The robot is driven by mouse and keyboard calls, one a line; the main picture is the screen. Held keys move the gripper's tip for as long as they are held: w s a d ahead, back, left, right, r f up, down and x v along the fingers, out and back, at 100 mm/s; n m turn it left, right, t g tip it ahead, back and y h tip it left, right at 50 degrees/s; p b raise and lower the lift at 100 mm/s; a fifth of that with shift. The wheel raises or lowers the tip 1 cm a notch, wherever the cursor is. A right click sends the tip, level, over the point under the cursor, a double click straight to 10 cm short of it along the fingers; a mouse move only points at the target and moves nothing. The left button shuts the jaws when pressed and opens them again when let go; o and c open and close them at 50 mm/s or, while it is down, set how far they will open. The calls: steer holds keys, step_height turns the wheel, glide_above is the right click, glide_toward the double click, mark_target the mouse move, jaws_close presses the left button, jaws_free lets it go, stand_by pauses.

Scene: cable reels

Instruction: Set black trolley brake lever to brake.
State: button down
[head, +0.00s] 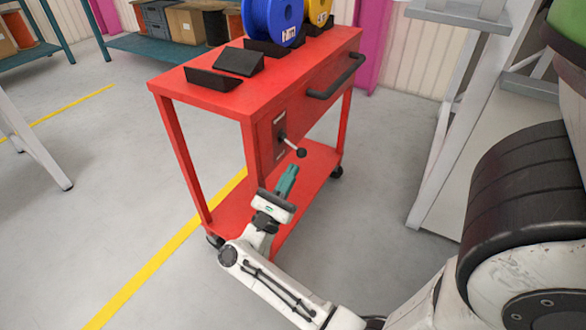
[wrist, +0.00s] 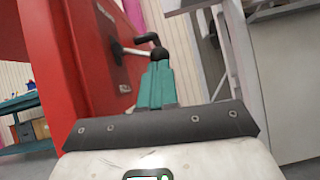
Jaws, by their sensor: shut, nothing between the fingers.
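I cannot tell whether the fingers touch the knob. Lettering on the panel is too small to read.
A black drawer handle (head: 336,76) juts from the trolley's side. A blue reel (head: 271,20) and a yellow reel (head: 319,12) stand on top beside black cradles. A grey frame (head: 447,120) stands to the right.

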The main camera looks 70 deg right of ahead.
steer(key=shift+x, duration=0.9)
